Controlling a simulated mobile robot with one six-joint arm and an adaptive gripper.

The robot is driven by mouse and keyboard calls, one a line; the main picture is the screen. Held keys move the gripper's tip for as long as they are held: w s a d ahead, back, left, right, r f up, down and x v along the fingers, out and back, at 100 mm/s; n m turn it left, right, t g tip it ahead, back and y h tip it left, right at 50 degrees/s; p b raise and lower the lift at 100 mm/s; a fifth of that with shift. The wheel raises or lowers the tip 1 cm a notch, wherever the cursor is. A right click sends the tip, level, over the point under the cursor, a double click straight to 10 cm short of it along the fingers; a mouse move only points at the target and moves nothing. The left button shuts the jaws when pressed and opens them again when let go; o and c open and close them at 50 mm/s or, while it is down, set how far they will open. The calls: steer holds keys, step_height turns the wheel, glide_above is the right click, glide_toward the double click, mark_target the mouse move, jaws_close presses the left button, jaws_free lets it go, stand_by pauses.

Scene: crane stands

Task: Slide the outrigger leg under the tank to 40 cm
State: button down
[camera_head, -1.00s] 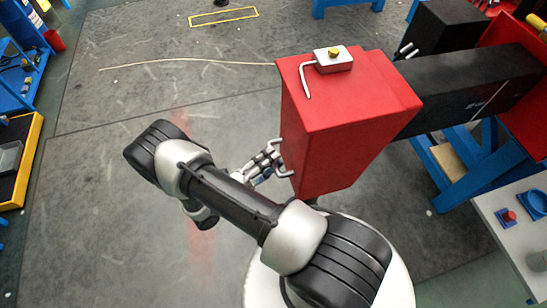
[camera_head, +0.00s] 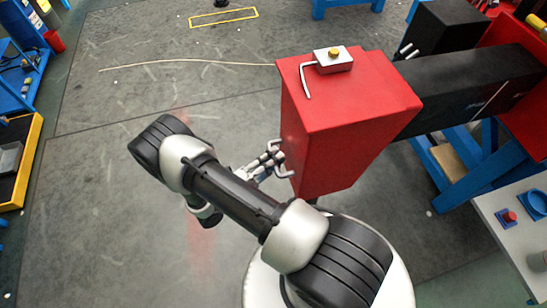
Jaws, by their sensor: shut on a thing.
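A black beam (camera_head: 455,88), which looks like the outrigger leg, runs from the right to a big red box (camera_head: 350,115) at its end. A thin white line crosses the beam's side; the small marks beside it are too small to read. A grey bent handle (camera_head: 287,173) sticks out from the box's left face. My gripper (camera_head: 277,158) is at this handle, shut on it, with the arm reaching around from the lower right. The finger contact is small in view. I cannot tell which thing is the tank.
Blue trestles (camera_head: 470,175) stand under the beam. A pale table (camera_head: 515,225) is at lower right.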

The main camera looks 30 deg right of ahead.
steer(key=shift+a, duration=0.1)
stand_by(0.4)
steer(key=shift+w+a+f, duration=0.1)
steer(key=shift+w+a, duration=0.05)
steer(key=shift+w+a+b, duration=0.15)
steer(key=shift+a+b, duration=0.15)
steer(key=shift+a, duration=0.4)
steer(key=c, duration=1.6)
jaws_free()
steer(key=shift+d, duration=0.15)
steer(key=shift+o, duration=0.2)
steer(key=v, duration=1.2)
